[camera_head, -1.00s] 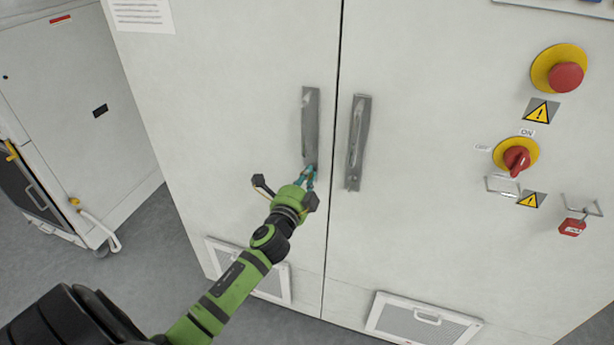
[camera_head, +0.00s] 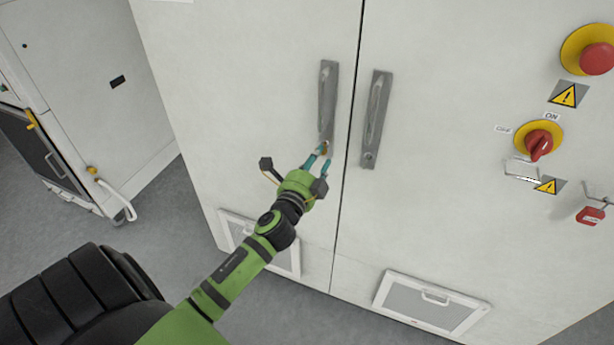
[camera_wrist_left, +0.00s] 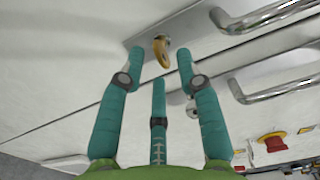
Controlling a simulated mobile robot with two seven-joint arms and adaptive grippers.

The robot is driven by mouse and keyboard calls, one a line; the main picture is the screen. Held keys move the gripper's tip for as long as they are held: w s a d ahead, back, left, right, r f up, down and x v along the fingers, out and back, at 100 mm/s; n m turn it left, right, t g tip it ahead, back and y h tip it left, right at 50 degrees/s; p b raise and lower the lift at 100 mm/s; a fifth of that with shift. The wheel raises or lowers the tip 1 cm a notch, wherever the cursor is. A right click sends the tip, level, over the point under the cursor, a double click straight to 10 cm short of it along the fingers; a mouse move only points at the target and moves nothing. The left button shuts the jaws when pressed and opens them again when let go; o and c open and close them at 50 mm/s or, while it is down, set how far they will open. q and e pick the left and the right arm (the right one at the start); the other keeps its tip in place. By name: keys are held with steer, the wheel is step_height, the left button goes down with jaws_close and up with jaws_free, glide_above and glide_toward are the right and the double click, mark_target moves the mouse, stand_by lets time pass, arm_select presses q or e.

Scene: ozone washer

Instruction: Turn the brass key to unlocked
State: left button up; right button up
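The brass key (camera_head: 323,147) sits at the lower end of the grey handle plate (camera_head: 327,95) on the left cabinet door. In the left wrist view the brass key (camera_wrist_left: 161,50) stands out from the plate, ahead of the fingertips. My left gripper (camera_head: 322,156) is just below the key in the head view, its teal fingers apart. In the left wrist view the left gripper (camera_wrist_left: 160,58) is open, with a finger to each side of the key and a third finger below. I see no clear contact with the key. My right gripper is not in view.
A second handle (camera_head: 376,120) is on the right door, close beside the gap. A red rotary switch (camera_head: 538,146), an emergency button (camera_head: 597,58) and a red padlock (camera_head: 590,215) are further right. The lower doors have vent panels (camera_head: 432,303).

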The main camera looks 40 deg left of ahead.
arm_select(q)
steer(key=v, duration=0.8)
steer(key=shift+s, duration=0.3)
steer(key=shift+d, duration=0.1)
steer(key=s+d+f+n+g+h, duration=0.1)
steer(key=s+d+f+n+g, duration=0.2)
steer(key=f, duration=0.9)
steer(key=s+d+f+n+g+h, duration=0.1)
steer(key=s+f+n+g, duration=0.3)
steer(key=f, duration=0.8)
steer(key=s+d+f+g+h, duration=0.15)
steer(key=s+f, duration=0.35)
steer(key=f, duration=0.7)
steer(key=s+d+f+n+g, duration=0.1)
steer(key=s+f+n+g, duration=0.1)
steer(key=s+f, duration=0.3)
steer(key=s+d+f+n+g, duration=0.2)
steer(key=s+f, duration=0.3)
steer(key=s, duration=0.7)
steer(key=s+d+f+n+g, duration=0.1)
steer(key=s+f+g, duration=0.3)
steer(key=s, duration=0.5)
steer(key=shift+s+d+f+n+b, duration=0.3)
steer(key=shift+f+n, duration=0.2)
steer(key=shift+f, duration=0.5)
steer(key=shift+h, duration=0.25)
